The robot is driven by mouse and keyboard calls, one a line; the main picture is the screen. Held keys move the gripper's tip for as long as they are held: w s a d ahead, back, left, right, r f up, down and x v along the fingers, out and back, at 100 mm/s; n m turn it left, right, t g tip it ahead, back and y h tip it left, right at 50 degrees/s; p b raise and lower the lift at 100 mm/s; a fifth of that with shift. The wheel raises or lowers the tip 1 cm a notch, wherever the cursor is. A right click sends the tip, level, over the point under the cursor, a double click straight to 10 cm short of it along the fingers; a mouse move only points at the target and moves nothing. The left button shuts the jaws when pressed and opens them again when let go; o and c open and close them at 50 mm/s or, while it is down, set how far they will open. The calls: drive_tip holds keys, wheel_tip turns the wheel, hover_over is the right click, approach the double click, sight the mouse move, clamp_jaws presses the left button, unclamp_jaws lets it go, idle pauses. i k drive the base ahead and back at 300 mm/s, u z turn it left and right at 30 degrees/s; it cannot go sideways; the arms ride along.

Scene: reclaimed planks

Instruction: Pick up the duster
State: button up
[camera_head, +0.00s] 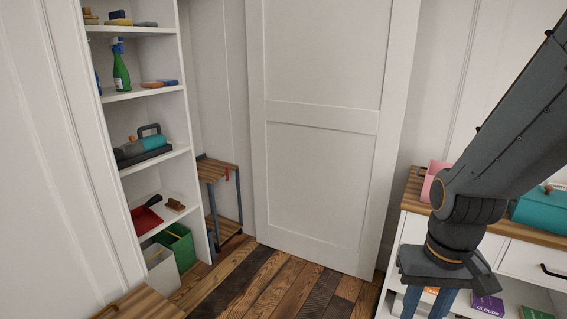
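No feathered or cloth duster stands out clearly in the head view. A small brown brush-like thing (175,205) lies on a lower shelf of the white shelf unit at left, beside a red dustpan (146,215). I cannot tell whether either is the duster. My gripper (427,304) points down at the lower right, in front of the white cabinet and far from the shelf unit. The fingertips are at the bottom edge of the picture.
The shelf unit (188,148) also holds a green spray bottle (121,72), a handheld vacuum (141,148) and a green bin (180,248). A slatted wooden stand (217,172) is beside it. The white cabinet (402,240) is at right. Plank floor (262,285) lies clear between.

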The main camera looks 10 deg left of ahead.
sight(117, 20)
drive_tip(key=u, duration=0.4)
drive_tip(key=i, duration=1.85)
drive_tip(key=u, duration=0.7)
